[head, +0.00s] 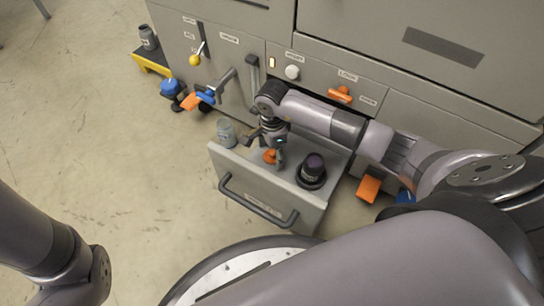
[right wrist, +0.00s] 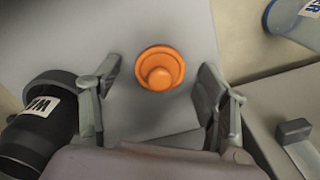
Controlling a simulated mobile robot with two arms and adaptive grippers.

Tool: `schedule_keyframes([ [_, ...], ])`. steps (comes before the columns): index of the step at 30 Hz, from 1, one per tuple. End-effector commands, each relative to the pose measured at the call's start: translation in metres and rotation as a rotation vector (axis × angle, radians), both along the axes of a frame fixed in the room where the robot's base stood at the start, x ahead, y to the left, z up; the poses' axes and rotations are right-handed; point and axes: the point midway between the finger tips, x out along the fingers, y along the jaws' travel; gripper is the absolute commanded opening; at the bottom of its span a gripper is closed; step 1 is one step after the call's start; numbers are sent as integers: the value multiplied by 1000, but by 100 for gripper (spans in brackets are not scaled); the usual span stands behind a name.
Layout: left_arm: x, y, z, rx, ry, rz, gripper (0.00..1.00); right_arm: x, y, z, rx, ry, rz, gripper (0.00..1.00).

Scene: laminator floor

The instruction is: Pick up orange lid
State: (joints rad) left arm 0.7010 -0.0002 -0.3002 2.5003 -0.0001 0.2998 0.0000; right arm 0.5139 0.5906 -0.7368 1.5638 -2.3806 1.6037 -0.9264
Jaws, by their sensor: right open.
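The orange lid (head: 269,156) lies on the grey surface of the pulled-out drawer (head: 240,165). In the right wrist view the lid (right wrist: 160,68) is round, with a wide rim and a raised knob facing the camera. My right gripper (head: 272,146) is over the lid in the head view and hides part of it. In the right wrist view its two fingers (right wrist: 160,75) are spread wide, one on each side of the lid, with a gap on both sides. Nothing is held. My left gripper is out of view; only part of the left arm shows.
A dark container (head: 314,165) with a label stands in a black ring right of the lid. The machine front with an orange knob (head: 340,95) rises behind. Open floor (head: 110,170) lies to the left.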

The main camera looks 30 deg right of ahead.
Motion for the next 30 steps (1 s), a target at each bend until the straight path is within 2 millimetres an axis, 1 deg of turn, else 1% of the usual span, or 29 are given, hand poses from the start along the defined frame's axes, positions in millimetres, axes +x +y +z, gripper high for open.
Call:
schedule_keyframes([
  [2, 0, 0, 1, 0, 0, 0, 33, 0, 0, 1, 0, 0, 0, 69],
  [21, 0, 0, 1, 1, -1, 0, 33, 0, 0, 1, 0, 0, 0, 26],
  [30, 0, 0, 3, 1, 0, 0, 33, 0, -1, 3, 0, 0, -1, 26],
])
